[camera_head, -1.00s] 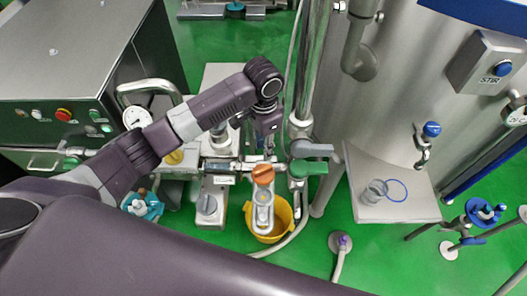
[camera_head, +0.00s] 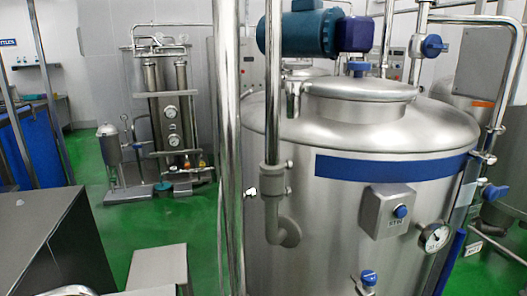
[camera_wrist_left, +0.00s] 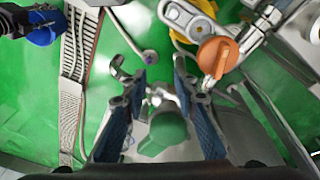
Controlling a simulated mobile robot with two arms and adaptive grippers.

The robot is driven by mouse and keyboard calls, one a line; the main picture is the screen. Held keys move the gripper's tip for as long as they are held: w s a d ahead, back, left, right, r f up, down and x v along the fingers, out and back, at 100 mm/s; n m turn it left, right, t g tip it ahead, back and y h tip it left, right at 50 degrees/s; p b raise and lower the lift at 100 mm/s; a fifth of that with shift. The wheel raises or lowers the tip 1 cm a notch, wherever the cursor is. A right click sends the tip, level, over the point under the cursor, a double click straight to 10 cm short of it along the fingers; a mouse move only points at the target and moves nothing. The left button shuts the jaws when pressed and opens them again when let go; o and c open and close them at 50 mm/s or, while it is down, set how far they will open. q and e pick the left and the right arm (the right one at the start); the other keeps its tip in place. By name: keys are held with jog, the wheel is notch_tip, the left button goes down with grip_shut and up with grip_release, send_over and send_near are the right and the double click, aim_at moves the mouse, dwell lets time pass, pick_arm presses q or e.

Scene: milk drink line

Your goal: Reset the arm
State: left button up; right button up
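My left gripper (camera_wrist_left: 160,88) shows in the left wrist view, with its two blue-padded fingers apart. A green valve handle (camera_wrist_left: 165,130) appears between the fingers in the picture; I cannot tell how far beyond them it is. No object is seen gripped. Neither arm shows in the head view, and my right gripper is in no view.
An orange valve handle (camera_wrist_left: 217,56) is at the upper right of the wrist view, near a yellow bucket. A grated floor drain (camera_wrist_left: 75,70) runs along the left. In the head view a large steel tank (camera_head: 335,215) stands behind vertical pipes (camera_head: 228,150).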

pick_arm(q)
jog(key=s+a+r+n+t+y, duration=0.15)
jog(key=s+a+n, duration=0.45)
jog(key=s+a, duration=0.8)
jog(key=s+d+f+b, duration=0.1)
jog(key=s+f+b, duration=0.1)
jog(key=f, duration=1.3)
jog(key=s+d+f+b, duration=0.1)
jog(key=d+f+b, duration=0.15)
jog(key=f, duration=1.15)
jog(key=s+a+f+g+b, duration=0.1)
jog(key=s+a+f+b, duration=0.1)
jog(key=s+f, duration=0.7)
jog(key=s+a+f+b, duration=0.2)
jog(key=s+f, duration=0.7)
jog(key=f, duration=0.5)
jog(key=shift+f+g+y+b, duration=0.15)
jog(key=shift+g+y+b, duration=0.2)
jog(key=shift+b, duration=0.2)
jog(key=shift+a, duration=0.1)
